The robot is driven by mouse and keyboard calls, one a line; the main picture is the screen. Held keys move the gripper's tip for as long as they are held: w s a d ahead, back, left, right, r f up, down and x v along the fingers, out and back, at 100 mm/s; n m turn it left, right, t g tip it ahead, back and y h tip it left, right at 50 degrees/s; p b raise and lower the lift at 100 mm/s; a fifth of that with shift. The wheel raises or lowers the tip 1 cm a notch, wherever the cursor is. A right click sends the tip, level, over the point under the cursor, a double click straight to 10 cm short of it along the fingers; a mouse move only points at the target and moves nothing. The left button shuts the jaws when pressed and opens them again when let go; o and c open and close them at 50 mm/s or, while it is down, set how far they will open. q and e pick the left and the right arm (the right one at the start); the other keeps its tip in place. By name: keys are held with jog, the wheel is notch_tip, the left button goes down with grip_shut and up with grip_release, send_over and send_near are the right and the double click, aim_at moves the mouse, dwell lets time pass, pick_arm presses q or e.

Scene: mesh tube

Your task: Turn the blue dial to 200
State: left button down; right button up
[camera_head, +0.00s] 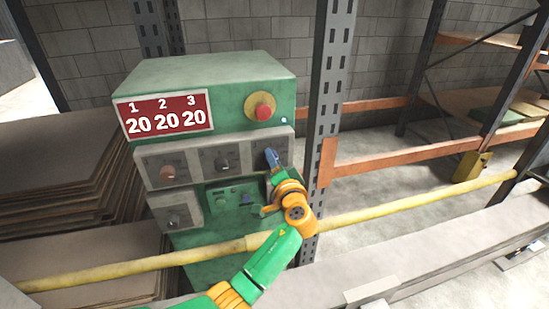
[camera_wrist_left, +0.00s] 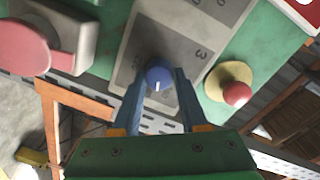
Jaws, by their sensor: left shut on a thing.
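The green control box (camera_head: 215,75) has a red display (camera_head: 165,115) reading 20 under each of 1, 2 and 3. In the left wrist view, the blue dial (camera_wrist_left: 158,75) sits on a grey plate beside the number 3, with a white pointer mark. My left gripper (camera_head: 272,160) is at the right end of the upper panel. Its blue fingers (camera_wrist_left: 154,88) are shut on the blue dial, one on each side. In the head view the fingers and wrist hide most of the dial. My right gripper is not in view.
A red button on a yellow base (camera_head: 262,107) is just above the dial; it also shows in the left wrist view (camera_wrist_left: 236,92). A pinkish disc (camera_wrist_left: 22,47) is at left there. A yellow rail (camera_head: 130,262) crosses in front and a grey post (camera_head: 329,90) stands right.

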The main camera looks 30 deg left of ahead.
pick_arm(q)
jog(key=m+p, duration=0.2)
jog(key=m, duration=0.3)
jog(key=m+p, duration=0.2)
jog(key=m, duration=0.3)
jog(key=shift+w+m+g+y, duration=0.1)
jog(key=shift+m+g+y, duration=0.2)
dwell(0.4)
jog(key=c, duration=0.7)
grip_release()
jog(key=shift+c, duration=0.2)
jog(key=o, duration=0.3)
jog(key=shift+a+f, duration=0.1)
